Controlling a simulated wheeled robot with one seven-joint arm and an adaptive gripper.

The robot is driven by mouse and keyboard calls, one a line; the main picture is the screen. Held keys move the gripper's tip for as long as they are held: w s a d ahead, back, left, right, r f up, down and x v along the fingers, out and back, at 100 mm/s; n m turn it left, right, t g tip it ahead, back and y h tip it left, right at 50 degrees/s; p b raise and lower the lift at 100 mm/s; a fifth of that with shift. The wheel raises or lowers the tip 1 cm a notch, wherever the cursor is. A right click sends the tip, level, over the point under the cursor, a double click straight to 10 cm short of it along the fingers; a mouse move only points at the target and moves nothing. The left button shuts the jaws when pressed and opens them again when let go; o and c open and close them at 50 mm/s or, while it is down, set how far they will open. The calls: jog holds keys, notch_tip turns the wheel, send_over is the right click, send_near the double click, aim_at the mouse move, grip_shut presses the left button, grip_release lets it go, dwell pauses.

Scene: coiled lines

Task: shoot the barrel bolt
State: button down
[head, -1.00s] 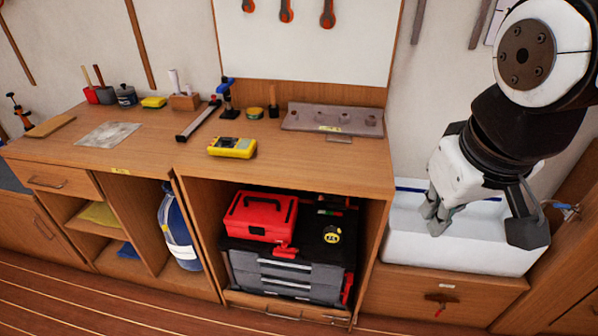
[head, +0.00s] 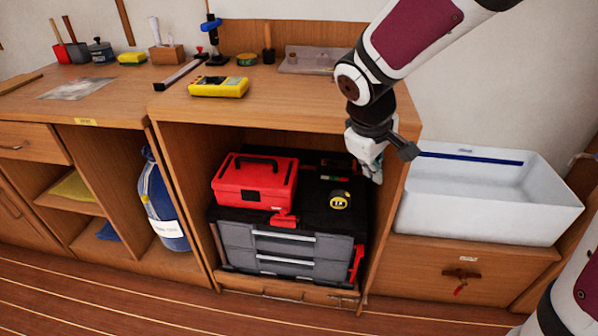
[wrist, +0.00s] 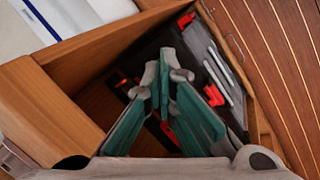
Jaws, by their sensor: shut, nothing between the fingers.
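My gripper (head: 372,172) points down in front of the right upright of the open cabinet, left of the white sink. Its fingers are together and empty, as the wrist view (wrist: 163,82) also shows. I make out no clear barrel bolt. A small dark fitting (head: 462,274) with a red hanging piece sits on the wooden front below the sink. I cannot tell whether it is the bolt. My gripper is above and left of it, well apart from it.
The open cabinet holds a red toolbox (head: 255,190) on a black-and-grey tool chest (head: 285,250), with a yellow tape measure (head: 340,201). The sink (head: 487,213) stands to the right. A yellow meter (head: 218,87) and several tools lie on the bench (head: 140,105). The floor in front is clear.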

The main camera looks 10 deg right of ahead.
jog(key=w+a+f+n+b, duration=0.1)
jog(key=w+f+n, duration=0.15)
jog(key=f, duration=0.55)
jog(key=w+a+f+n+g, duration=0.1)
jog(key=w+a+f+n, duration=0.15)
jog(key=f, duration=0.65)
jog(key=w+a+f+n+b, duration=0.1)
jog(key=w+f, duration=0.3)
jog(key=f, duration=0.4)
jog(key=s+a+f+n, duration=0.1)
jog(key=s+f+n, duration=0.1)
jog(key=f, duration=0.6)
jog(key=s+a+f+n+g+y, duration=0.1)
jog(key=s+a+f+n, duration=0.1)
jog(key=f, duration=0.7)
jog(key=s+a+f+n+g+b, duration=0.1)
jog(key=s+a+f+n, duration=0.1)
jog(key=f, duration=0.6)
jog(key=shift+s+f, duration=0.25)
jog(key=shift+f, duration=0.05)
jog(key=d+b+x, duration=0.1)
jog(key=b+x, duration=0.1)
jog(key=x, duration=0.4)
jog(key=d+b+x, duration=0.1)
jog(key=b+x, duration=0.2)
jog(key=x, duration=0.3)
jog(key=shift+d, duration=0.45)
